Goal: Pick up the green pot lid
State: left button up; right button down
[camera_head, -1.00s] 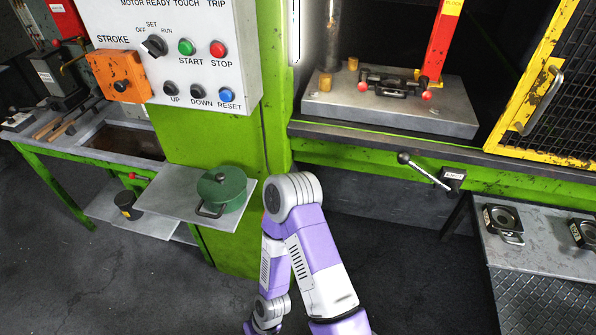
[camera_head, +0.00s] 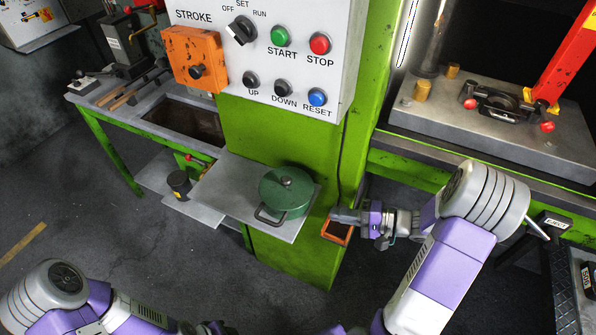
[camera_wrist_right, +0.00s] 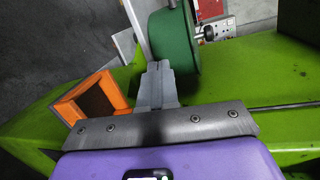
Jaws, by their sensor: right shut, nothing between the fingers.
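The green pot lid (camera_head: 286,181) with a dark knob sits on the green pot (camera_head: 285,208), which stands on a grey shelf (camera_head: 222,197) fixed to the green press frame. The pot has a dark side handle. My right gripper (camera_head: 336,214) is shut and empty, just right of the shelf and apart from the pot. In the right wrist view its fingers (camera_wrist_right: 158,68) point toward the green pot (camera_wrist_right: 168,40) and the shelf's edge.
A small orange bin (camera_head: 337,232) hangs on the press frame just below my right gripper. The control panel (camera_head: 270,55) with buttons stands above the shelf. A workbench (camera_head: 150,110) is at the left. Press bed (camera_head: 430,115) is at the right.

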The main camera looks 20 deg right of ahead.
aim_at(304, 188)
jog(key=w+d+r+t, duration=0.2)
jog(key=d+r+t, duration=0.15)
jog(key=r, duration=0.25)
jog(key=x, duration=0.7)
jog(key=s+a+x, duration=0.1)
jog(key=x, duration=0.3)
jog(key=shift+w+a+f, duration=0.1)
jog(key=shift+a+f, duration=0.05)
jog(key=shift+f, duration=0.05)
jog(key=shift+w+a, duration=0.1)
jog(key=shift+a, duration=0.4)
pick_arm(q)
jog(key=shift+w+f, duration=0.2)
jog(key=shift+w, duration=0.4)
